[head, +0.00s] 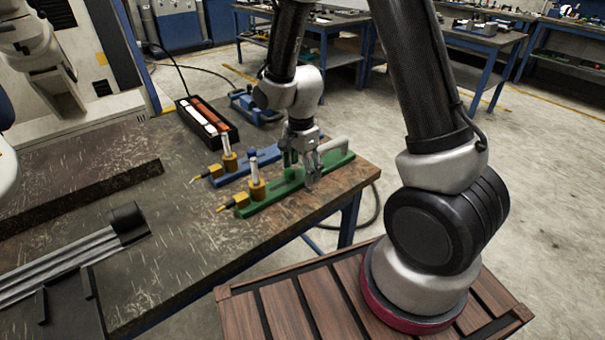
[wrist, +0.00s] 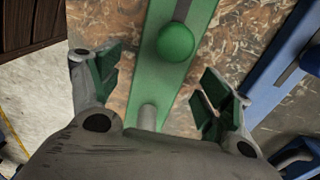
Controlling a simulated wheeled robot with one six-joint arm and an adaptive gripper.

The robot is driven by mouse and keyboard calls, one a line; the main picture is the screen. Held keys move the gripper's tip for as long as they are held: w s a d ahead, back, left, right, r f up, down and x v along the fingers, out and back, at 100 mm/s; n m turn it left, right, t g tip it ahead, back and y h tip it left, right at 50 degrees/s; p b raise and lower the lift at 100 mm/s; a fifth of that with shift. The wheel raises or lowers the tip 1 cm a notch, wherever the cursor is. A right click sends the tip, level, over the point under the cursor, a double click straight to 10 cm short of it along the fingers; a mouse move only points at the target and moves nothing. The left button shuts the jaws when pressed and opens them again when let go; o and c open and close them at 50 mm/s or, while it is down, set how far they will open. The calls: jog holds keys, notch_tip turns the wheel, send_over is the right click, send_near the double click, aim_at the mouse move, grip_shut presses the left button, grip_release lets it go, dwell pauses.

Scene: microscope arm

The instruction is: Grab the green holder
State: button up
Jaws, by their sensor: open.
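The green holder (head: 268,194) is a long green bar lying on the worn workbench near its right edge. It has a green knob, a light grey handle end and a brass cylinder with a white tube. My gripper (head: 302,178) is over the right part of the holder, fingers pointing down. In the wrist view, my gripper (wrist: 160,90) is open, with green-padded fingers on either side of the green bar (wrist: 151,83). The round green knob (wrist: 175,42) lies ahead of the fingers, slightly right of centre. Nothing is seen between the fingers except the bar below.
A similar blue holder (head: 229,177) lies parallel behind the green one. A black tray (head: 207,122) with white and reddish items stands further back. Metal rails (head: 70,262) lie at the front left. The bench's right edge is close to the green holder.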

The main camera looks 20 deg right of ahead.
jog(key=shift+f, duration=0.55)
jog(key=shift+c, duration=0.2)
jog(key=c, duration=1.7)
jog(key=shift+r, duration=0.15)
